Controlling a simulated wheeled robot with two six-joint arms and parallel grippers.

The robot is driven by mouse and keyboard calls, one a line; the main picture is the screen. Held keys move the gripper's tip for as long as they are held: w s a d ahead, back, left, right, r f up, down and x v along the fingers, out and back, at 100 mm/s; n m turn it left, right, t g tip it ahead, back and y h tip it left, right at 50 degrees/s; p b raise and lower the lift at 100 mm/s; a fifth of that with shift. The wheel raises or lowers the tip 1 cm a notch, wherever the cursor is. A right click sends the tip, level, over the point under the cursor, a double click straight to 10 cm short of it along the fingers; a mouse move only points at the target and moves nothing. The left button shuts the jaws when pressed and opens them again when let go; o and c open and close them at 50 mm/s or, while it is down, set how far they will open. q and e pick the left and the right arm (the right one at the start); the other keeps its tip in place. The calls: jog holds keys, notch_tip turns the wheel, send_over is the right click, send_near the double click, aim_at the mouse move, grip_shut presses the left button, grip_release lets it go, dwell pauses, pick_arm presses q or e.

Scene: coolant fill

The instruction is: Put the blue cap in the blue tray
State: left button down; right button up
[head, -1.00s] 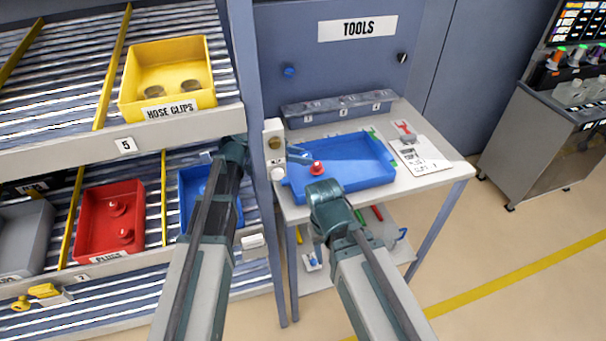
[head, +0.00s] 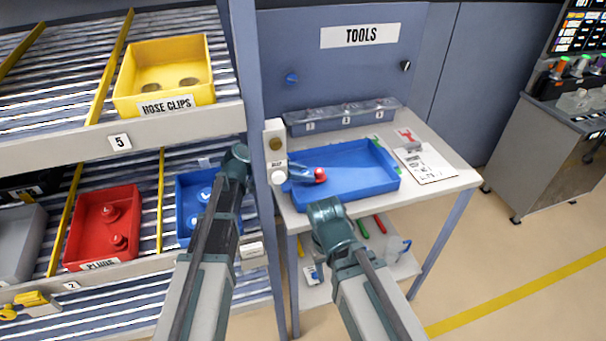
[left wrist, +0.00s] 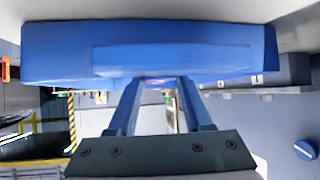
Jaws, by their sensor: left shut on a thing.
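The blue tray (head: 375,187) lies on the tool table in the head view; its underside and wall (left wrist: 60,52) fill the top of the left wrist view. My left gripper (head: 310,177) reaches in from the left over the tray's left end. Blue caps (head: 204,196) show in a blue bin on the shelf at left. My right arm is in the foreground, its gripper not visible.
A post and a white box (head: 276,160) stand left of the tray. A clear-lidded organiser (head: 345,118) is behind it and a clipboard (head: 428,163) to its right. A red bin (head: 75,235) and a yellow bin (head: 125,105) sit on the shelves. The tray's middle is empty.

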pick_arm(q)
jog(key=shift+c, duration=1.6)
grip_release()
jog(key=shift+s+a+r+p, duration=0.1)
jog(key=shift+a+r+p, duration=0.05)
jog(key=shift+r+p, duration=0.3)
jog(key=p+v, duration=0.6)
jog(key=v, duration=0.5)
jog(key=shift+s+a, duration=0.15)
jog(key=shift+a, duration=0.1)
jog(key=shift+f, duration=0.15)
